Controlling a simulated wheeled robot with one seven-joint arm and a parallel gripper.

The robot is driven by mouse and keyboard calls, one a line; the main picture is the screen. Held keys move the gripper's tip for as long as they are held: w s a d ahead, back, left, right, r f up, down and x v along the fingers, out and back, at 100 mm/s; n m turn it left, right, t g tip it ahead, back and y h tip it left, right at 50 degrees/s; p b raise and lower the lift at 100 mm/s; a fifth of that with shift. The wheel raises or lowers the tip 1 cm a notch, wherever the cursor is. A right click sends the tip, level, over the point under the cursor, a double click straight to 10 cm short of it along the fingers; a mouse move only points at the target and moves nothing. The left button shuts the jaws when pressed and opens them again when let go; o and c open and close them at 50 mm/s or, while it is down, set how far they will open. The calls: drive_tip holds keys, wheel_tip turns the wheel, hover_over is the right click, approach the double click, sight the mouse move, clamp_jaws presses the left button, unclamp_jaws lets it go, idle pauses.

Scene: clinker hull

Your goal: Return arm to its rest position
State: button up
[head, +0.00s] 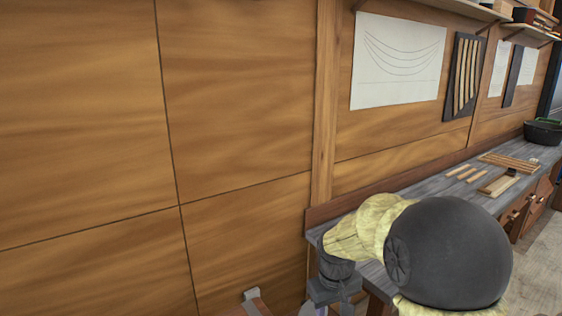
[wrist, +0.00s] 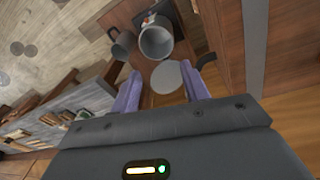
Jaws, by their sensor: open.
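My gripper (wrist: 160,70) shows in the wrist view with its two purple fingers spread apart. No object is held between them. Beyond the fingertips a pale grey disc (wrist: 167,77) lies on a wooden surface (wrist: 215,25). My arm (head: 450,255), dark and pale yellow, fills the lower right of the head view, bent in front of the bench. The gripper's fingers cannot be made out clearly there.
A grey mug (wrist: 123,45) and a grey open container (wrist: 157,40) stand beyond the fingers. A workbench (head: 427,190) with wooden strips (head: 465,172) and a dark basin (head: 543,132) runs along the plank wall (head: 240,90). Open floor (wrist: 40,40) shows at the wrist view's upper left.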

drive_tip(key=s+d+f+m, duration=0.1)
drive_tip(key=s+m, duration=0.1)
drive_tip(key=s, duration=0.5)
drive_tip(key=s+d+f+m+t, duration=0.1)
drive_tip(key=s+d, duration=0.1)
drive_tip(key=s, duration=0.5)
drive_tip(key=shift+s+d+f+m+y, duration=0.2)
drive_tip(key=shift+m+y, duration=0.1)
drive_tip(key=shift+m, duration=0.1)
idle(0.8)
drive_tip(key=shift+c, duration=1)
drive_tip(key=shift+d, duration=0.1)
